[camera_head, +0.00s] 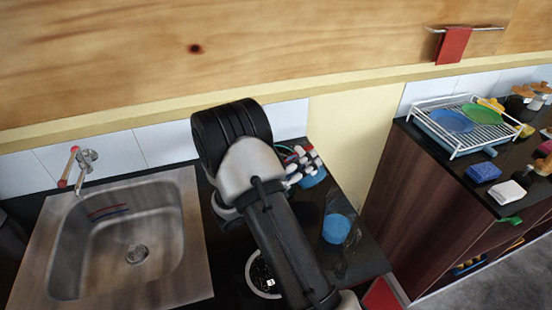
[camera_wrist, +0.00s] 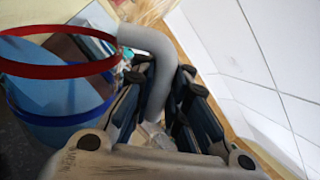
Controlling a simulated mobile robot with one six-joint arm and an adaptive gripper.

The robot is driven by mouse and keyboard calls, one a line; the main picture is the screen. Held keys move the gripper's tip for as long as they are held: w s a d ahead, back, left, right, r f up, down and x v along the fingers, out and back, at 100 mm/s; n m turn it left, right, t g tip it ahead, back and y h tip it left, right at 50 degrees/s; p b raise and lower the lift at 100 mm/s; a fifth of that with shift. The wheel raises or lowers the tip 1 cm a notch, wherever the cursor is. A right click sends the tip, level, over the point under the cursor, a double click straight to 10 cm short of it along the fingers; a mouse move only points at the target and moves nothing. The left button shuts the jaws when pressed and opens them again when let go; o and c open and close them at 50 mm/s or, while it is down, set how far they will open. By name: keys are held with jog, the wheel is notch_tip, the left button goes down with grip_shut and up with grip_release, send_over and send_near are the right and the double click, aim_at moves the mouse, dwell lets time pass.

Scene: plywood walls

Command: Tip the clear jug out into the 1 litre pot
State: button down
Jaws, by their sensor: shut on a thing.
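My gripper (camera_wrist: 165,125) is shut on the grey curved handle (camera_wrist: 157,60) of the clear jug (camera_wrist: 60,97). The jug has a red rim and a blue band and fills the left of the wrist view. I cannot tell the jug's contents or exact tilt. A round vessel with a pale rim (camera_head: 250,277), perhaps the 1 litre pot, stands on the dark counter, partly hidden by my arm.
A blue round item (camera_head: 336,228) stands on the counter right of my arm. A steel sink (camera_head: 185,255) with a tap (camera_head: 84,160) is at left. A tiled wall is close behind my gripper. A dish rack (camera_head: 455,147) and sponges (camera_head: 483,172) are on the right-hand counter.

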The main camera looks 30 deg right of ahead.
aim_at(303, 151)
jog(key=shift+w+a+r+n+t, duration=0.15)
jog(key=shift+w+n+t, duration=0.35)
jog(key=shift+n, duration=0.5)
jog(key=shift+w+a+r+n+t+h+p, duration=0.1)
jog(key=shift+w+r+n+t+h+p, duration=0.25)
jog(key=shift+r+n, duration=0.2)
jog(key=shift+w+r+n+t+h+p, duration=0.15)
jog(key=shift+w+r+n+t+p, duration=0.2)
jog(key=shift+n, duration=0.3)
jog(key=shift+w+a+n+t, duration=0.15)
jog(key=shift+w+n+t, duration=0.45)
jog(key=shift+n, duration=0.7)
